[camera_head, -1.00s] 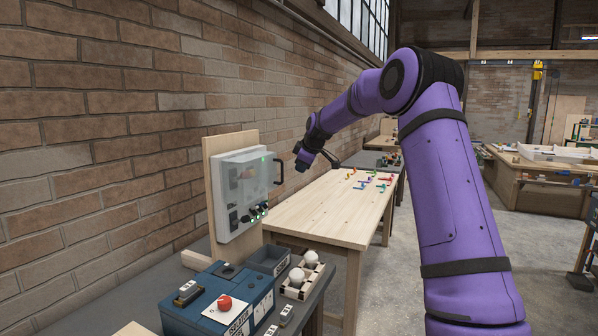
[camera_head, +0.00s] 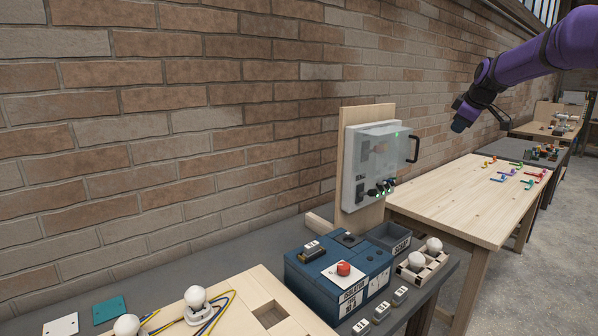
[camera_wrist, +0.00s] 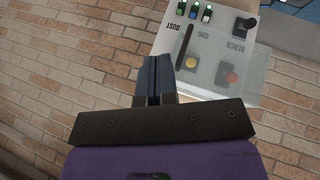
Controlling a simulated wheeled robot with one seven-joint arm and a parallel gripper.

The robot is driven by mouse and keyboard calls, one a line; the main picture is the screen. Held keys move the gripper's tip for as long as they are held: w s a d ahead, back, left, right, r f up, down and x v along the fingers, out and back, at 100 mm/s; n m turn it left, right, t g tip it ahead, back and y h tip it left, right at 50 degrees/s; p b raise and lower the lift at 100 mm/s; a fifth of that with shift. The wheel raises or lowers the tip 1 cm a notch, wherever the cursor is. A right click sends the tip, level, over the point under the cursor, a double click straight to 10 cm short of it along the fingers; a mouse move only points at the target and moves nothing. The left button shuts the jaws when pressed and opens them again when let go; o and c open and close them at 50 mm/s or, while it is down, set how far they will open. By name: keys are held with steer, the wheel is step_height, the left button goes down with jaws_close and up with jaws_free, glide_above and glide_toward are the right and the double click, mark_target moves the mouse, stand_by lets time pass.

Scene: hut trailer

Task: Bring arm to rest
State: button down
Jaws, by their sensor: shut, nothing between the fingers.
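My purple arm reaches in from the upper right of the head view. My gripper (camera_head: 461,122) hangs in the air to the right of the grey control box, above the near end of the wooden table, and holds nothing. In the wrist view my gripper (camera_wrist: 153,88) has its dark fingers together. The control box (camera_head: 374,165) is mounted on an upright wooden board, with a clear cover and a dark handle. It also shows in the wrist view (camera_wrist: 215,60), beyond the fingers and apart from them.
A wooden table (camera_head: 440,205) carries several small coloured pieces at its far end. A blue isolator box (camera_head: 335,275) with a red knob stands on the grey bench. A crate with white bulbs (camera_head: 425,268) is beside it. A brick wall (camera_head: 200,130) closes off the back.

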steer(key=s+a+r+m+g, duration=0.1)
steer(key=s+a+r+m, duration=0.15)
steer(key=s+a, duration=0.75)
steer(key=s+a+r+m, duration=0.1)
steer(key=s+a+r, duration=0.2)
steer(key=s+a, duration=0.75)
steer(key=s+a+f+m, duration=0.1)
steer(key=s+f+m, duration=0.1)
steer(key=s, duration=0.8)
steer(key=s+a+f+m, duration=0.1)
steer(key=s+f, duration=0.4)
steer(key=s, duration=0.4)
steer(key=s+a+f+m+g, duration=0.1)
steer(key=s+f+m, duration=0.1)
steer(key=s, duration=0.8)
steer(key=shift+s+a+f+m, duration=0.35)
steer(key=shift+a+f, duration=0.05)
steer(key=shift+f, duration=0.35)
